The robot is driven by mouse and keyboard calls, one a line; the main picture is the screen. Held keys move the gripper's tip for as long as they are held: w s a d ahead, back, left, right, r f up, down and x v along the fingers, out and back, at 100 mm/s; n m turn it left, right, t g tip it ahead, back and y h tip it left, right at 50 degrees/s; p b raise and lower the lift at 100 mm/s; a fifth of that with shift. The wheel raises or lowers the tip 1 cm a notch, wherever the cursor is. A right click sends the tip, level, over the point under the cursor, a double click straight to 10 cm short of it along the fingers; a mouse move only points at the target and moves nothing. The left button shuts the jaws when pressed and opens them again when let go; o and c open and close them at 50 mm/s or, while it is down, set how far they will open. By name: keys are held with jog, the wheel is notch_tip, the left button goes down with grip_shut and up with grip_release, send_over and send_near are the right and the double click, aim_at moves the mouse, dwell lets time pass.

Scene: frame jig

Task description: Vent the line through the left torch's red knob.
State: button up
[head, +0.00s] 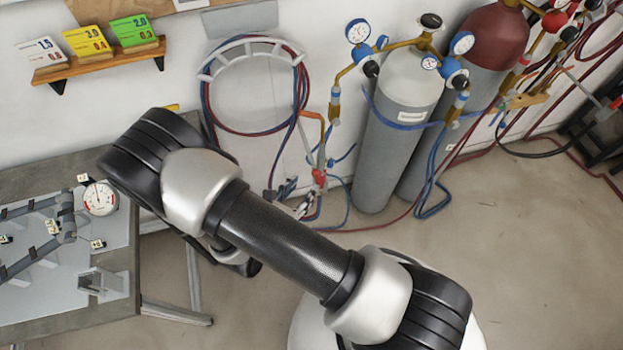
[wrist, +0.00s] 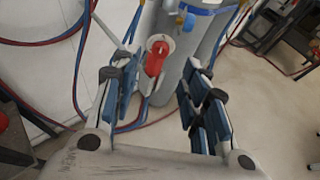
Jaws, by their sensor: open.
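The left torch's red knob (head: 319,177) shows in the head view below an orange tube (head: 311,116) beside the wall. In the wrist view the red knob (wrist: 157,58) lies ahead of my gripper (wrist: 157,82), a little left of centre, with a pale mark on its face. My gripper is open, with its blue-padded fingers apart and nothing between them. In the head view my gripper (head: 293,196) shows just left of and below the knob, partly hidden behind my arm. I cannot tell the exact gap to the knob.
Grey gas cylinder (head: 388,140) stands right of the torch, with a maroon-topped cylinder (head: 492,40) behind. Coiled red and blue hoses (head: 207,105) hang on the wall at left. A workbench (head: 60,325) with a gauge (head: 99,198) stands at left. The floor at right is mostly clear.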

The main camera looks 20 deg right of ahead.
aim_at(315, 176)
jog(key=x, duration=0.7)
jog(key=shift+r+b, duration=0.1)
jog(key=shift+b, duration=0.25)
jog(key=shift+c, duration=0.6)
grip_shut()
